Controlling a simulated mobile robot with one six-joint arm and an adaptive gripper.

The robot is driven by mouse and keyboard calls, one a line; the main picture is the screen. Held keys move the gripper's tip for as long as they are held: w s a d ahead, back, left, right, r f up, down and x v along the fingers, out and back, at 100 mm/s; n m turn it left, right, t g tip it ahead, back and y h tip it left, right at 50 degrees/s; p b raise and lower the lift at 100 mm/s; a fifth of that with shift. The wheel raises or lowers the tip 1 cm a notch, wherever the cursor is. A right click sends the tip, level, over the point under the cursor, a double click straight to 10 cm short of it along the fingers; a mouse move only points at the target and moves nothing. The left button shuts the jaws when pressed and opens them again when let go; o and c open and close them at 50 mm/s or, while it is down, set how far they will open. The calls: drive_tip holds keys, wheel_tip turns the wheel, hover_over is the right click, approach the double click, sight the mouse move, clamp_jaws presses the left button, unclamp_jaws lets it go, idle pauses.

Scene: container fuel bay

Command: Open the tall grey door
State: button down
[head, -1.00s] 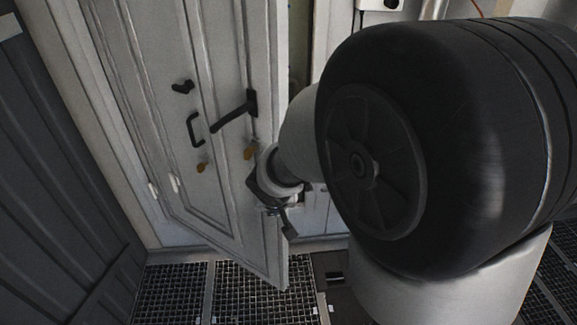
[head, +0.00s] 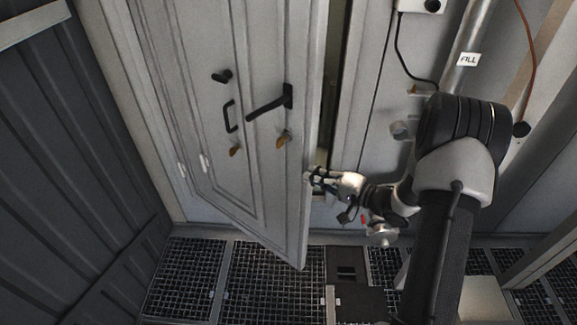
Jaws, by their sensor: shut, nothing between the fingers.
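The tall grey door (head: 265,60) stands ajar in the head view, hinged on its left. Its free right edge is swung out toward me, and a dark gap (head: 336,75) shows between it and the frame. A black lever handle (head: 268,103) and a black pull handle (head: 230,116) are on its face. My gripper (head: 312,178) is shut and empty. Its fingertips are at the door's free edge, below the lever; whether they touch it I cannot tell.
A dark corrugated wall (head: 70,150) stands at the left. The floor has black grating (head: 270,275) in front of the door. A pipe labelled FILL (head: 466,60) and a wall box with a cable (head: 420,5) are at the right.

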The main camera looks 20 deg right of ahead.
drive_tip(key=w+a+r+m+y+b, duration=0.1)
drive_tip(key=w+a+y, duration=0.1)
drive_tip(key=a, duration=0.6)
drive_tip(key=shift+w+t, duration=0.25)
drive_tip(key=shift+t, duration=0.05)
drive_tip(key=shift+a, duration=0.1)
idle(1.6)
